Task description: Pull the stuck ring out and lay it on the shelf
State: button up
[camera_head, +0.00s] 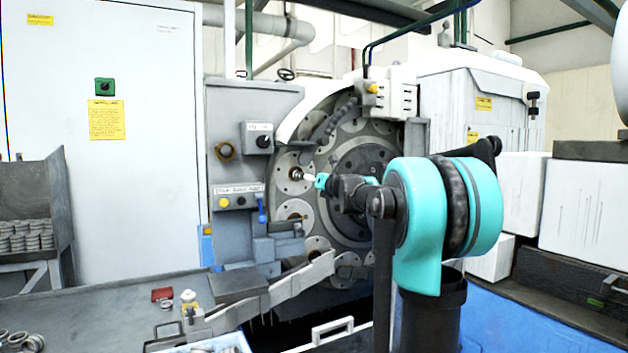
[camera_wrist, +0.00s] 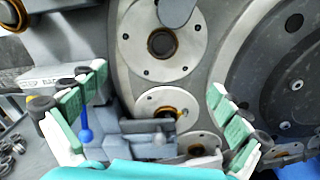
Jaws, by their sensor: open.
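A ring (camera_wrist: 167,112) with an orange-brown edge sits in a round chuck plate low on the drum in the wrist view. It also shows in the head view (camera_head: 296,216). Another dark ring (camera_wrist: 163,43) sits in the chuck plate above it. I cannot tell by look which one is stuck. My gripper (camera_wrist: 156,88) is open and empty, its green-padded fingers spread wide to either side. In the head view my gripper (camera_head: 317,180) is in front of the drum (camera_head: 350,130). A grey rack with a shelf (camera_head: 28,257) stands at the far left, with stacked rings above.
A grey bench (camera_head: 100,315) at front left carries loose rings (camera_head: 12,340) and a red block (camera_head: 162,295). A grey bracket (camera_wrist: 150,140) and a blue lever (camera_wrist: 85,125) are close to the lower ring. White boxes (camera_head: 575,205) stand at right.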

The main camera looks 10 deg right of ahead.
jog(key=x, duration=0.8)
jog(key=shift+w+r+m, duration=0.15)
jog(key=shift+w+m, duration=0.05)
jog(key=shift+m, duration=0.1)
jog(key=shift+x, duration=2.35)
dwell(4.5)
